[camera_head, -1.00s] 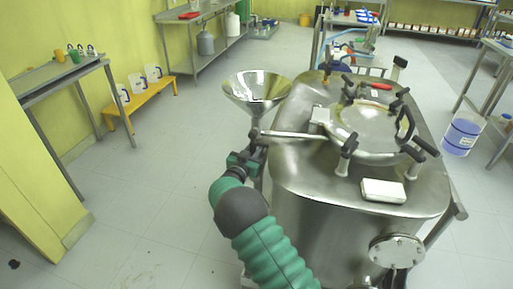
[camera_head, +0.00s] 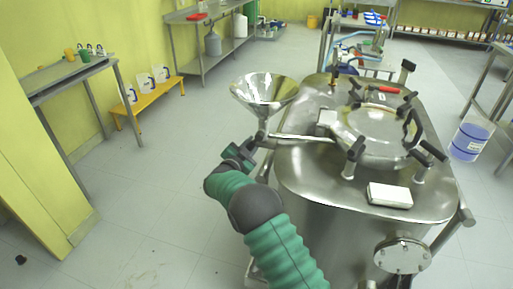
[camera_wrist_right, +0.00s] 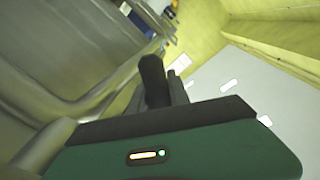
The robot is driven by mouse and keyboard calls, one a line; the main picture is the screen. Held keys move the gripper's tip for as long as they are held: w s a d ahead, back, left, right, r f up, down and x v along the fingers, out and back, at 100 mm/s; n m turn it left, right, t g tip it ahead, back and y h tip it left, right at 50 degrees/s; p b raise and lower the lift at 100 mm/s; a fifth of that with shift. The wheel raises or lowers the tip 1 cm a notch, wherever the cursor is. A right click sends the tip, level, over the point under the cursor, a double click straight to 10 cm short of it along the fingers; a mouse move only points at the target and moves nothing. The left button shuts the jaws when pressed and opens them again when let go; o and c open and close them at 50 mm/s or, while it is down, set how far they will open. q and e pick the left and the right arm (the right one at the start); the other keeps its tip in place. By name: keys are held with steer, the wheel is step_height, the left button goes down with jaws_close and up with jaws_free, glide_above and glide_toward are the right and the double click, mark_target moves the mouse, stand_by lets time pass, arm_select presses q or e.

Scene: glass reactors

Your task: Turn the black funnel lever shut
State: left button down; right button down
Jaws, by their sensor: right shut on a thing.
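The steel funnel (camera_head: 264,90) stands at the left edge of the steel reactor (camera_head: 322,185), joined to a horizontal pipe (camera_head: 300,137). The black funnel lever is below the funnel, mostly hidden by my gripper in the head view. My right gripper (camera_head: 247,148) is there, beside the funnel stem. In the right wrist view the black lever (camera_wrist_right: 153,78) stands between the dark fingers, and the gripper is shut on it. The lever's exact angle is hard to tell. My left gripper is not in view.
The reactor lid (camera_head: 372,135) carries several black-handled clamps. A white box (camera_head: 390,195) lies on the reactor top. A yellow bench (camera_head: 155,97) and a side table (camera_head: 65,72) stand at the left.

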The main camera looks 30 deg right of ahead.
step_height(320, 180, up, 6)
steer(key=w+a+m+t+y+b, duration=0.1)
steer(key=w+a+m+b, duration=0.1)
steer(key=m, duration=0.8)
steer(key=shift+w+a+y, duration=0.25)
steer(key=shift+w+y, duration=0.15)
steer(key=shift+f, duration=0.1)
steer(key=c, duration=1.2)
jaws_free()
steer(key=shift+c, duration=0.2)
steer(key=p+v, duration=0.2)
steer(key=v, duration=1.4)
steer(key=shift+s+a, duration=0.2)
steer(key=shift+s, duration=0.2)
